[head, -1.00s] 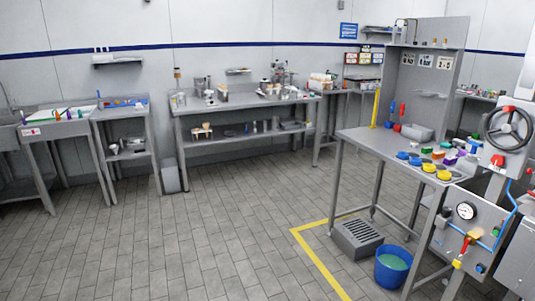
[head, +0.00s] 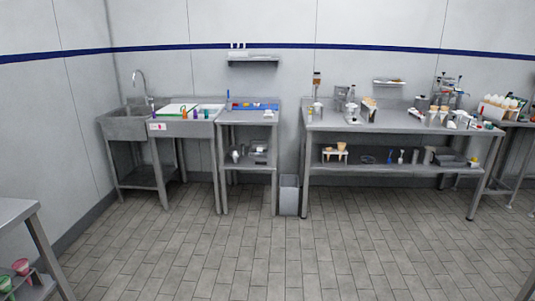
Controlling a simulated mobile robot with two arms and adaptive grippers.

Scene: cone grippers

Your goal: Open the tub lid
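Neither of my grippers shows in the head view. I cannot make out a tub with a lid for certain. A white, shallow, box-like thing (head: 178,111) lies on the counter beside the sink, with small coloured items along its front. At this distance I cannot tell whether it is a tub or has a lid.
A steel sink (head: 126,125) stands at the left wall. A small steel table (head: 247,117) and a long workbench (head: 390,127) with many small items stand along the back wall. A grey bin (head: 289,196) stands between them. A table corner (head: 14,211) shows at lower left. The middle floor is clear.

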